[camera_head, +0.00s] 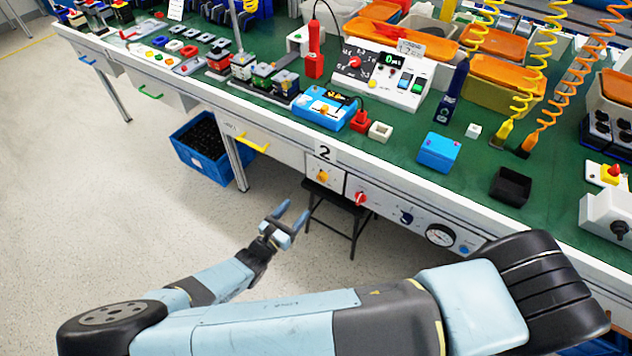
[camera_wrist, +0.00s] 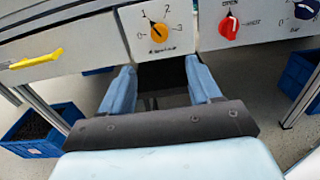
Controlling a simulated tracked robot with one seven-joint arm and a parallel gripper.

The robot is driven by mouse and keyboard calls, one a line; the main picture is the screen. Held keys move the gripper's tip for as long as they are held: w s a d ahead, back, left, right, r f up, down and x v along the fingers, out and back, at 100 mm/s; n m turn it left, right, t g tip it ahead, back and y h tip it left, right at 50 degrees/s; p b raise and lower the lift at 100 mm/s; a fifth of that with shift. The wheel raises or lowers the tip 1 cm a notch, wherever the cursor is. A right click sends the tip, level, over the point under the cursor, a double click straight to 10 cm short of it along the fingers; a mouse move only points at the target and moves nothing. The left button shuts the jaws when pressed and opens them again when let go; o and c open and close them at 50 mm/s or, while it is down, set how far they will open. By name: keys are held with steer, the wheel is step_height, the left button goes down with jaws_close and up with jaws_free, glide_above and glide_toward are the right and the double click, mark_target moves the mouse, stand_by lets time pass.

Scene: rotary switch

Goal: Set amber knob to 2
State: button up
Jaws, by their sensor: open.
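The amber knob (camera_wrist: 158,32) is a round yellow-orange rotary switch on a white front panel with marks 0, 1, 2 and 3 around it. A dark mark at its upper left side lies towards 1, but its exact setting is hard to read. It also shows in the head view (camera_head: 322,177) on the panel under the bench edge, below a "2" label. My gripper (camera_head: 292,214) is open and empty, in front of the panel and lower than the knob. In the wrist view its two blue fingers (camera_wrist: 160,82) stand apart below the knob, touching nothing.
Right of the amber knob are a red knob (camera_wrist: 229,26), a dark blue knob (camera_head: 406,216) and a round gauge (camera_head: 440,235). A yellow drawer handle (camera_head: 253,144) is to the left. A black stool (camera_head: 338,210) stands beneath the panel.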

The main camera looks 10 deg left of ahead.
mark_target(319, 178)
steer(key=x, duration=1.3)
steer(key=shift+w, duration=0.35)
steer(key=shift+c, duration=0.2)
steer(key=c, duration=0.9)
steer(key=shift+a, duration=0.3)
steer(key=shift+c, duration=0.4)
steer(key=shift+d, duration=0.15)
